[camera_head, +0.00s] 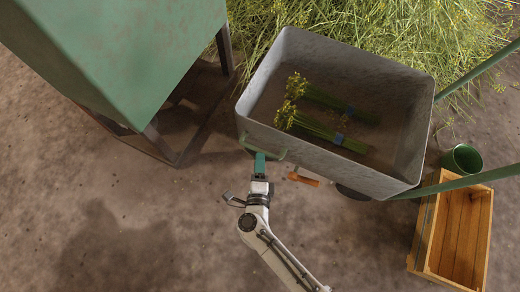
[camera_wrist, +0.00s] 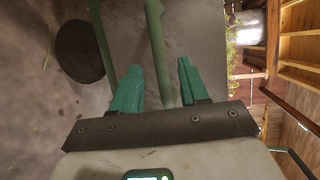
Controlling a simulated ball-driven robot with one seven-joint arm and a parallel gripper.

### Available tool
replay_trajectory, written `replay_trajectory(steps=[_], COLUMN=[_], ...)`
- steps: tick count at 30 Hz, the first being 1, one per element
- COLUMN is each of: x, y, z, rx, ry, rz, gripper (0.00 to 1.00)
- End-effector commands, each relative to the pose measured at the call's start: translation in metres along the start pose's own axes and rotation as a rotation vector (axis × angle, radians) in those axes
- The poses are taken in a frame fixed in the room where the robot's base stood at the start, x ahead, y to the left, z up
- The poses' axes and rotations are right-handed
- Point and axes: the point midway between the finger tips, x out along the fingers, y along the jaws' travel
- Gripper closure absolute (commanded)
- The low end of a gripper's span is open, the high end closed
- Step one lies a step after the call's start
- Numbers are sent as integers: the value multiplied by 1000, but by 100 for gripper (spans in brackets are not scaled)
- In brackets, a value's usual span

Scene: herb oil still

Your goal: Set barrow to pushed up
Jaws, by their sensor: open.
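The barrow is a grey metal tub (camera_head: 345,160) at the top centre right of the head view, with two bundles of green stalks (camera_head: 325,130) tied in blue lying inside. A curved green handle bar (camera_head: 275,156) sticks out from its near left side. My gripper (camera_head: 260,156) is at that bar. In the wrist view my gripper (camera_wrist: 158,82) is open, and the green bar (camera_wrist: 155,45) runs between its two teal fingers. A gap shows beside the bar, and I cannot tell whether either finger touches it. The barrow's grey wall (camera_wrist: 195,40) fills the background there.
A big green box on a dark frame (camera_head: 140,60) stands at the left. Cut herbs (camera_head: 350,20) lie behind the barrow. A wooden crate (camera_head: 424,235) and a green bucket (camera_head: 462,158) stand right. An orange-handled tool (camera_head: 303,180) is below the tub. The near floor is clear.

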Motion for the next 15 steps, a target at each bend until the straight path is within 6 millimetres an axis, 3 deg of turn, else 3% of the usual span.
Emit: replay_trajectory(steps=[6, 15], x=[38, 58], y=[3, 1], z=[0, 0], rx=[1, -2], ry=[1, -1], rz=[-1, 1], gripper=[56, 56])
